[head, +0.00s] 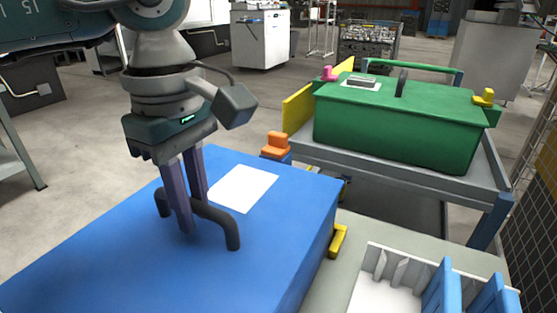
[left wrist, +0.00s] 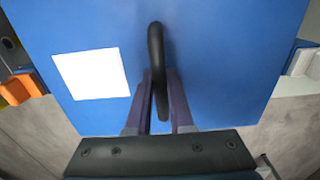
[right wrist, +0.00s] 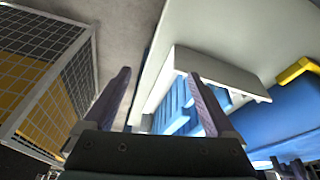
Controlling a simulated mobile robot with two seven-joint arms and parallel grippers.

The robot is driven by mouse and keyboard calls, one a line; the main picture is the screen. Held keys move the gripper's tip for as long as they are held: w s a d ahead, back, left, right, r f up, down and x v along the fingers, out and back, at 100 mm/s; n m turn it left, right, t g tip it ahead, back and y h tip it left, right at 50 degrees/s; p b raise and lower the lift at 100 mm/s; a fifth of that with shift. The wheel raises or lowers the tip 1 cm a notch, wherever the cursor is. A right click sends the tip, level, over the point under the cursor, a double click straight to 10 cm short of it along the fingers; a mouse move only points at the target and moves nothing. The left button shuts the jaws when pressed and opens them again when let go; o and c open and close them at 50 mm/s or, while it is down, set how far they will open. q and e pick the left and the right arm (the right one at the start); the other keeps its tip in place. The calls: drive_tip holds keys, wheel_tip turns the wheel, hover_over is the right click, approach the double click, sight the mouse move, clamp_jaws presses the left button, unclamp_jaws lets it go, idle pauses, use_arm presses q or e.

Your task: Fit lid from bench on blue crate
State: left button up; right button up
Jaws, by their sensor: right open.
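A blue lid (head: 130,235) with a black bar handle (head: 222,216) and a white label (head: 243,188) fills the lower left of the head view. Below its edge is a blue side wall (head: 318,255), the blue crate; I cannot tell whether the lid is fully seated. My left gripper (head: 191,215) comes down from above with its fingers closed around the handle; this also shows in the left wrist view (left wrist: 160,80). My right gripper (right wrist: 158,80) is open and empty, out of the head view.
A yellow clip (head: 338,240) and an orange clip (head: 275,145) sit beside the blue crate. A white bin with blue dividers (head: 440,290) is at lower right on the grey bench (head: 385,230). A green crate (head: 400,130) stands on a cart behind.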

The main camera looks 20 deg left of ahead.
use_arm(q)
drive_tip(key=o, duration=0.5)
wheel_tip(320, 180, up, 10)
drive_tip(key=shift+r, duration=0.1)
idle(0.4)
